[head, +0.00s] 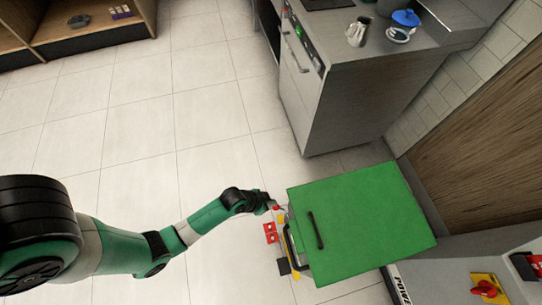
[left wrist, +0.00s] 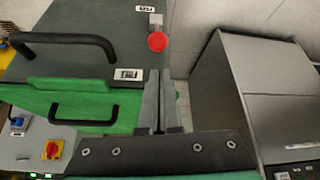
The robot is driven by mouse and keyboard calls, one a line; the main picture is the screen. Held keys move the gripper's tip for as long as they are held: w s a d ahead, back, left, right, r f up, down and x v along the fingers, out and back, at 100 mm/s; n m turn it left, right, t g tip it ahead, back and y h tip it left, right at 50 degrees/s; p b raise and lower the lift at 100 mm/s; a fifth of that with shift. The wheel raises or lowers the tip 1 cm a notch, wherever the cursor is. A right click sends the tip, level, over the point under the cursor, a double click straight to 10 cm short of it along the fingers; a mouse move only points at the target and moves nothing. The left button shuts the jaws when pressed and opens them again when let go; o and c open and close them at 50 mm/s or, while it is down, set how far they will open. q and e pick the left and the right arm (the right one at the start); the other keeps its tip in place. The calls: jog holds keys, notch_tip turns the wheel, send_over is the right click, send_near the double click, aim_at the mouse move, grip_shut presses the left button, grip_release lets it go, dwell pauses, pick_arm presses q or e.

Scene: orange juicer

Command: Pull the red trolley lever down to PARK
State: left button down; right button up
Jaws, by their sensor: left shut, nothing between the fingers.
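The green trolley (head: 365,215) stands on the floor at the lower right of the head view, with a black handle on top. In the left wrist view a red round lever knob (left wrist: 157,41) sits on a small grey metal stem against the trolley's dark grey panel (left wrist: 95,60). One small label is above the knob and one below left; I cannot read them. My left gripper (head: 272,205) is at the trolley's left edge. In the left wrist view its fingers (left wrist: 158,105) are shut and empty, below the knob in the picture, apparently apart from it.
A grey counter (head: 345,95) with a metal jug (head: 358,32) stands behind the trolley. A wooden shelf (head: 95,30) is at the upper left. Red parts (head: 270,232) and yellow parts show at the trolley's left side. The tiled floor to the left is clear.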

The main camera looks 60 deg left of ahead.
pick_arm(q)
jog(key=b+x, duration=0.3)
jog(key=x, duration=0.3)
jog(key=shift+w+f, duration=0.25)
jog(key=shift+f, duration=0.1)
pick_arm(e)
notch_tip(320, 180, down, 5)
jog(key=shift+r, duration=0.2)
pick_arm(q)
jog(key=shift+s+d+f+b, duration=0.1)
jog(key=shift+s+d+b, duration=0.05)
jog(key=shift+b, duration=0.2)
jog(key=shift+s+a+t, duration=0.3)
jog(key=shift+s+a, duration=0.05)
jog(key=shift+d, duration=0.1)
pick_arm(e)
jog(key=shift+s+a+f, duration=0.15)
jog(key=shift+a+f, duration=0.05)
jog(key=shift+a, duration=0.2)
jog(key=shift+s+a+f, duration=0.15)
jog(key=shift+a, duration=0.25)
